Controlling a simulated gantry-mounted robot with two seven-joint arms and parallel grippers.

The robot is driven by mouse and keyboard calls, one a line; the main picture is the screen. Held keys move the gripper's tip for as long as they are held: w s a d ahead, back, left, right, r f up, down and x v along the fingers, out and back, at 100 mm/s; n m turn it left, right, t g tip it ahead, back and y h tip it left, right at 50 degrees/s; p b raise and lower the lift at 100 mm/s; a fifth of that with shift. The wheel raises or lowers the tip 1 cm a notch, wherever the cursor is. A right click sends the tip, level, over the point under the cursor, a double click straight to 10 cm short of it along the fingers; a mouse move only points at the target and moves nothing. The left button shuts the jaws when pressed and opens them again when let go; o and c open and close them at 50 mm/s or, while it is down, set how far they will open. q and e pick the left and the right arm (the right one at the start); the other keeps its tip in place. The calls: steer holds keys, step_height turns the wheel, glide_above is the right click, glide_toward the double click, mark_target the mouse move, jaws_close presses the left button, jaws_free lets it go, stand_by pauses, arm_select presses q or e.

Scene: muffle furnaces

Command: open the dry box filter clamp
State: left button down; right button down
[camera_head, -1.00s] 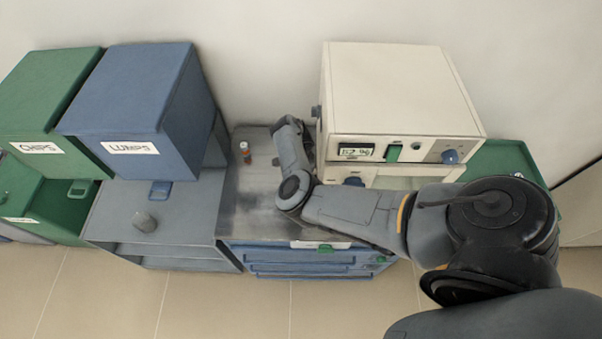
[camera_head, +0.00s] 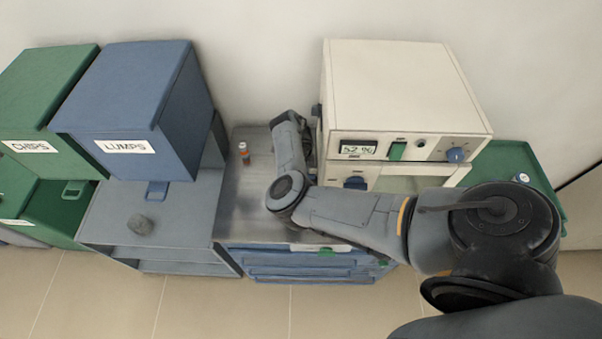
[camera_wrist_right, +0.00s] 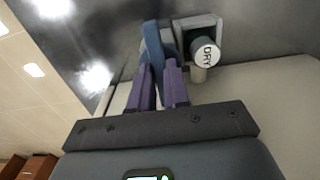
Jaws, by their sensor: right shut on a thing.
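The cream dry box (camera_head: 395,95) stands at the back right of the bench with a lit percent display on its front. In the right wrist view, the filter, a round canister marked DRY (camera_wrist_right: 206,54), sits in a grey bracket on the box's side. A blue clamp lever (camera_wrist_right: 153,45) stands beside it. My right gripper (camera_wrist_right: 160,70) has its purple fingers shut on this lever. In the head view my right arm reaches around the box's left side, and its fingers cannot be made out there. My left gripper is not in view.
A small orange-capped vial (camera_head: 244,153) stands on the metal bench (camera_head: 245,205) left of my arm. A blue LUMPS bin (camera_head: 130,95) and a green CHIPS bin (camera_head: 40,95) stand further left.

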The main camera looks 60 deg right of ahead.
stand_by(0.3)
steer(key=c, duration=1.1)
jaws_free()
steer(key=shift+r, duration=0.6)
step_height(320, 180, up, 10)
steer(key=p, duration=0.2)
steer(key=shift+f, duration=0.15)
